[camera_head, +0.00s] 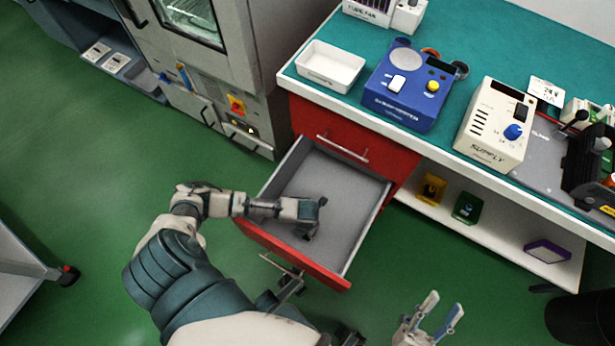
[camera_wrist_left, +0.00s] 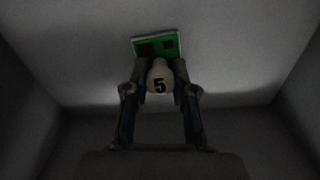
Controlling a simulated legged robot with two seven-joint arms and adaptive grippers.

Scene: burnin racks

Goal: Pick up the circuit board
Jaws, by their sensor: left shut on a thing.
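The circuit board (camera_wrist_left: 157,46) is a green piece with dark patches, at the top middle of the left wrist view. My left gripper (camera_head: 316,218) reaches down into the open drawer (camera_head: 289,255). In the left wrist view its fingers (camera_wrist_left: 158,82) are closed at the near edge of the board. In the head view the gripper hides the board. My right gripper (camera_head: 441,309) is open and empty at the bottom right, its fingers apart.
The teal bench top (camera_head: 480,40) holds a white tray (camera_head: 330,66), a blue device (camera_head: 408,90) and a cream supply box (camera_head: 495,125). A lower shelf (camera_head: 500,228) holds yellow, green and purple items. The grey drawer walls surround my left gripper. A grey cabinet (camera_head: 215,70) stands behind.

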